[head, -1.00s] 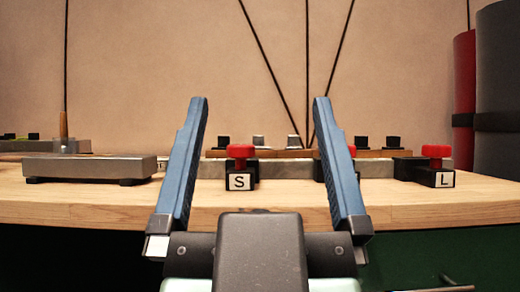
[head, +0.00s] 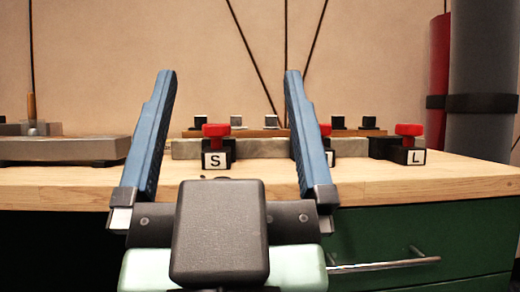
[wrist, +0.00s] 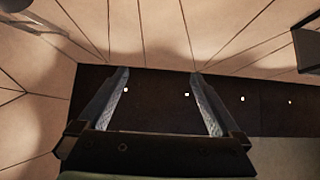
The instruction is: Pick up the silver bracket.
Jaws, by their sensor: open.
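No thing is clearly recognisable as the silver bracket. Small silver-grey pieces, one on the left (head: 236,121) and one on the right (head: 271,121), stand among black ones on a wooden strip (head: 190,133) at the back of the bench. They are too small to tell their shape. My gripper (head: 229,75) is open, its two blue fingers pointing up and away in front of the bench, with nothing between them. In the wrist view my gripper (wrist: 159,74) is also open and empty, with a dark panel and tan wall beyond.
The wooden bench (head: 420,190) holds a grey metal plate (head: 65,149) at left. Red-knobbed black blocks marked S (head: 217,160) and L (head: 408,157) stand by a grey bar (head: 270,148). A green drawer (head: 400,235) is below. Grey (head: 483,60) and red (head: 439,60) rolls stand right.

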